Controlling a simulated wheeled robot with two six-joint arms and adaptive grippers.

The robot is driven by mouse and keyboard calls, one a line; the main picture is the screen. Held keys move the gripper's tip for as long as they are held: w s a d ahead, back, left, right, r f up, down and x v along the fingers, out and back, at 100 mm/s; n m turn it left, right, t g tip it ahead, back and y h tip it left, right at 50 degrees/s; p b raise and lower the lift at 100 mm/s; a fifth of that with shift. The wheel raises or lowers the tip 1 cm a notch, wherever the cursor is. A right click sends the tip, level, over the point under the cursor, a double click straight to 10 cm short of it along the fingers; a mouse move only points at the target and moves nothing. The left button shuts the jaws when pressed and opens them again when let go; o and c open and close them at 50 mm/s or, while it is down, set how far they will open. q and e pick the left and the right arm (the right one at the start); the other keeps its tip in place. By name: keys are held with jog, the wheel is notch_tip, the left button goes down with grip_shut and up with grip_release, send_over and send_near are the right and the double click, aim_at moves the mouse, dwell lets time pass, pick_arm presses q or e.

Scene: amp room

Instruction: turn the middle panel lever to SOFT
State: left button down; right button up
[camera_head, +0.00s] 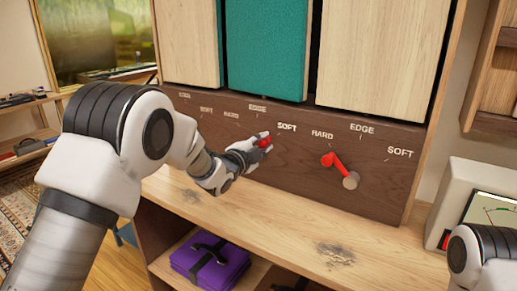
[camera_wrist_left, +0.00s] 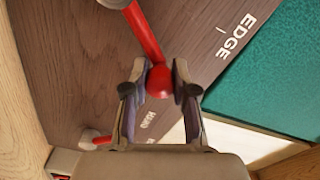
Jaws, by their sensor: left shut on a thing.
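The dark wood panel (camera_head: 215,132) carries levers with HARD, EDGE and SOFT labels. My left gripper (camera_head: 262,142) is shut on the middle lever's red knob (camera_head: 266,143). The gripper hides most of this lever in the head view. The knob is just lower left of the SOFT label (camera_head: 287,127). In the left wrist view, the red knob (camera_wrist_left: 160,81) is between both fingers, and the red arm (camera_wrist_left: 143,32) runs up to a grey pivot (camera_wrist_left: 116,2). The EDGE label (camera_wrist_left: 237,35) is right of the knob; SOFT is hidden there.
The right lever (camera_head: 328,160) points at its HARD label, close to the right of my left gripper. A wooden shelf (camera_head: 260,215) runs below the panel. A purple folded bundle (camera_head: 210,262) lies lower down. A white meter box (camera_head: 465,195) stands right.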

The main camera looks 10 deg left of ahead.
pick_arm(q)
jog(key=shift+d+f+m+b, duration=0.15)
jog(key=shift+f+m+b, duration=0.1)
jog(key=shift+m+b, duration=0.15)
jog(key=c, duration=0.9)
grip_release()
jog(key=v, duration=1.2)
